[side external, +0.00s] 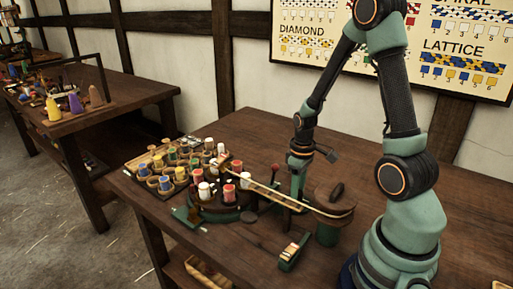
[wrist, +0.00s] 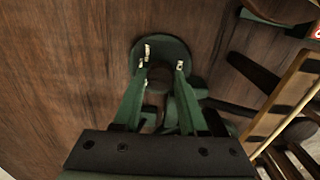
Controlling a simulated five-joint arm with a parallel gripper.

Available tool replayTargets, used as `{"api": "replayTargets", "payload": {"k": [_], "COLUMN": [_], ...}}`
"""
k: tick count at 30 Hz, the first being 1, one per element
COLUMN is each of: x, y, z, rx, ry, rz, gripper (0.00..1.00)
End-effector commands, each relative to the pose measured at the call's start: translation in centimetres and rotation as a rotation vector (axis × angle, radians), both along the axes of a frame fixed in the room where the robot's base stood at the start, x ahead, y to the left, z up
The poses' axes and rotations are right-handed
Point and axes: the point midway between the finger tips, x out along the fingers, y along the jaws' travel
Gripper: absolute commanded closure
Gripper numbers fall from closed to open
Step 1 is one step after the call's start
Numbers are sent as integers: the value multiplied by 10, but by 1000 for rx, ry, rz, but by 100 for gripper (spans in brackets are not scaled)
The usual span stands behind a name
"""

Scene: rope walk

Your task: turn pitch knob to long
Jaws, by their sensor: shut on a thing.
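In the wrist view a round green dial plate (wrist: 160,47) lies flat on the brown table. My gripper (wrist: 162,68) points down at it, its two green fingers on either side of a small dark knob (wrist: 160,77) at the plate's near part. The fingers are shut on this knob, which I take to be the pitch knob. Which mark it points to cannot be read. In the side external view my gripper (side external: 298,172) is low behind the tan rope strands; the knob and plate are hidden there.
A carrier with several bobbins (side external: 204,190) stands left of my gripper, a bobbin rack (side external: 150,172) beyond it. Tan strands (side external: 270,189) run to a round wooden drum (side external: 333,199) with a dark handle. A red-topped lever (side external: 275,168) is close by. A small green block (side external: 293,252) is at the front edge.

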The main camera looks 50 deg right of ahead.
Motion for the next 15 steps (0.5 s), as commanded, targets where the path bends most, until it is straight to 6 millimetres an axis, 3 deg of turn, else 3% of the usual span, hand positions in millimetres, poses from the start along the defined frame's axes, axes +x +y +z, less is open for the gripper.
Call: {"api": "replayTargets", "payload": {"k": [15], "x": [2], "y": [1], "z": [1], "rx": [-4], "ry": [-5], "rz": [128], "gripper": [100]}}
